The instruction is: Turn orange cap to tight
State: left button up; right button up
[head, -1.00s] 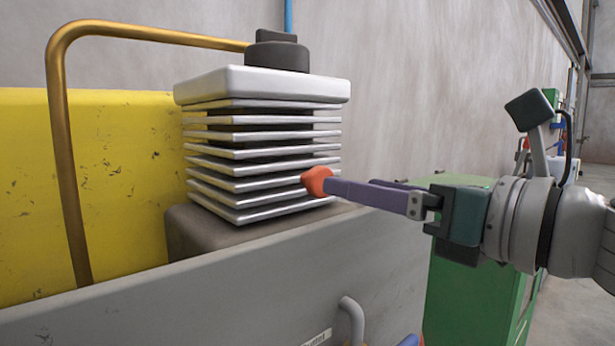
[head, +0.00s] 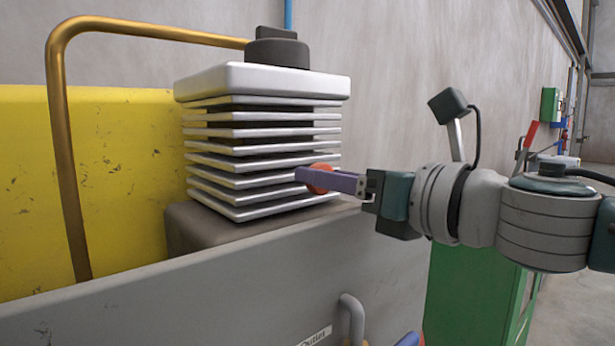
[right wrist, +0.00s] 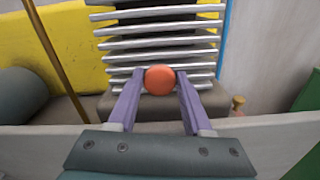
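The orange cap (head: 320,178) is a round knob low at the front right corner of the stack of pale metal plates (head: 262,133). My right gripper (head: 305,176) reaches it from the right, and its near purple finger crosses in front of the cap. In the right wrist view the cap (right wrist: 160,80) sits between the two purple fingertips, one on each side with no clear gap. The fingers look shut on the cap. I cannot read how tight the cap is. My left gripper is not in view.
A grey panel (head: 170,295) runs along the front below the stack. A yellow panel (head: 100,190) and a bronze pipe (head: 66,150) stand at left. A curved grey pipe (head: 352,315) is below, and a green cabinet (head: 470,300) is at right.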

grip_shut()
jog(key=m+p, duration=0.2)
jog(key=m, duration=0.3)
jog(key=shift+m+p, duration=0.35)
jog(key=shift+m, duration=0.05)
jog(key=o, duration=0.5)
grip_release()
jog(key=shift+d, duration=0.1)
jog(key=shift+o, duration=0.2)
